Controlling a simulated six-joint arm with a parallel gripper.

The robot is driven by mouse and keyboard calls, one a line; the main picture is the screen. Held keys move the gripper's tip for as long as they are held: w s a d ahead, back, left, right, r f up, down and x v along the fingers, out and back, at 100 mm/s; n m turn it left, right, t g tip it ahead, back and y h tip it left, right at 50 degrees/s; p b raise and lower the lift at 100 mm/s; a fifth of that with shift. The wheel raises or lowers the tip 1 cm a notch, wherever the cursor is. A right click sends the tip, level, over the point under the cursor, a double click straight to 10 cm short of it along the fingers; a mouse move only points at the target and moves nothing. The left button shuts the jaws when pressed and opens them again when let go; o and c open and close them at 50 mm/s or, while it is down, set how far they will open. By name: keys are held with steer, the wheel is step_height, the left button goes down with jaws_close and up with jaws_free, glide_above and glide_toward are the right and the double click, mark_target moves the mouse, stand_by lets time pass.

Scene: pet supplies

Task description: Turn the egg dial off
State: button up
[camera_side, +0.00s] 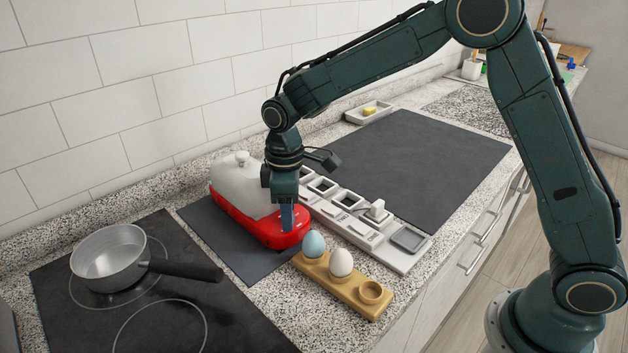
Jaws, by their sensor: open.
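The egg cooker (228,205) has a red base and a whitish lid with a knob on top. It stands on a dark mat (215,240) near the tiled wall. My gripper (288,217) points down over the right front end of the red base, its fingers at or just above the surface. It is open. I cannot make out the egg dial; the gripper covers that part of the base, and I cannot tell if the fingers touch anything.
A wooden egg holder (345,285) with a blue egg (314,243) and a white egg (341,262) stands close in front. A pale compartment tray (385,248) lies right of the gripper. A saucepan (110,258) sits on the black hob (75,320). The dark board (430,160) is clear.

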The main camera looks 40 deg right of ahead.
steer(key=shift+r, duration=0.15)
step_height(320, 180, up, 14)
steer(key=shift+f, duration=0.25)
stand_by(0.3)
steer(key=s+d+r+m+t, duration=0.1)
steer(key=s+d+r+m, duration=0.2)
steer(key=s, duration=0.4)
steer(key=s+d+r+m+t, duration=0.2)
steer(key=s+d+r, duration=0.2)
steer(key=s+d, duration=0.25)
steer(key=s+d+f+m+t, duration=0.1)
steer(key=s+f+m, duration=0.1)
steer(key=s, duration=0.5)
steer(key=s+d+f+m+t, duration=0.1)
steer(key=s+d+f+m, duration=0.1)
steer(key=s, duration=0.6)
steer(key=shift+d+f+t, duration=0.25)
steer(key=shift+f+t, duration=0.05)
steer(key=shift+f, duration=0.1)
